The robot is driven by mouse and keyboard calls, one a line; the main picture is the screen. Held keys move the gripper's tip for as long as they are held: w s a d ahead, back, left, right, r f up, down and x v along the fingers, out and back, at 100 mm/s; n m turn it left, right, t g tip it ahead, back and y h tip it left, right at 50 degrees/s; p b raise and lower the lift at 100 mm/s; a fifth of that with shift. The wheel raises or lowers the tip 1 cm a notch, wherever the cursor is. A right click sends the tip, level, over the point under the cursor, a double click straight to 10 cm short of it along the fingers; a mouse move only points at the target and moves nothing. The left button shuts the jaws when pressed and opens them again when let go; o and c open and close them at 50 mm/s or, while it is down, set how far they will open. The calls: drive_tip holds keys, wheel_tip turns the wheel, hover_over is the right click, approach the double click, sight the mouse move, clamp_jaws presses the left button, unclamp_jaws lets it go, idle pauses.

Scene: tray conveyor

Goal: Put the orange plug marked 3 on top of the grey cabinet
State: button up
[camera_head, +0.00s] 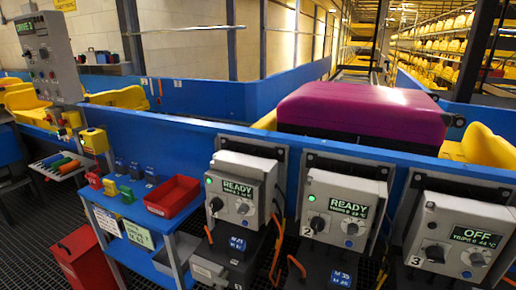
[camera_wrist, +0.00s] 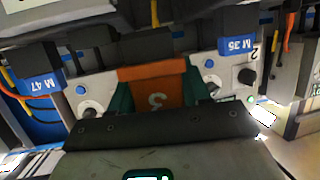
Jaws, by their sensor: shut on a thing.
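The orange plug (camera_wrist: 154,74), marked 3, is held in my gripper (camera_wrist: 158,90) in the wrist view. Teal finger pads press on both its sides, and the 3 appears upside down. A grey cabinet (camera_head: 60,60) with a "DRIVE 1" display and knobs stands at the far left in the head view; its top carries no plug that I can make out. My gripper and the plug do not show in the head view.
Three grey control boxes stand in a row: READY (camera_head: 240,188), READY (camera_head: 345,208) and OFF (camera_head: 465,235). Blue motor tags M 47 (camera_wrist: 42,87) and M 35 (camera_wrist: 238,46) show near the plug. A blue cart holds a red bin (camera_head: 173,196). A purple case (camera_head: 355,112) lies behind.

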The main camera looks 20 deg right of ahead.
drive_tip(key=w+a+f+n+t+y+p, duration=0.1)
drive_tip(key=w+a+n+y, duration=0.3)
drive_tip(key=a, duration=1)
drive_tip(key=w+a+f+n+t+y+p, duration=0.1)
drive_tip(key=w+a+y, duration=0.4)
drive_tip(key=a, duration=0.8)
drive_tip(key=w+n+t, duration=0.1)
drive_tip(key=n, duration=0.1)
drive_tip(key=shift+w+a+f+n+p, duration=0.15)
drive_tip(key=shift+a+f+n+p, duration=0.05)
drive_tip(key=shift+a+n+p, duration=0.2)
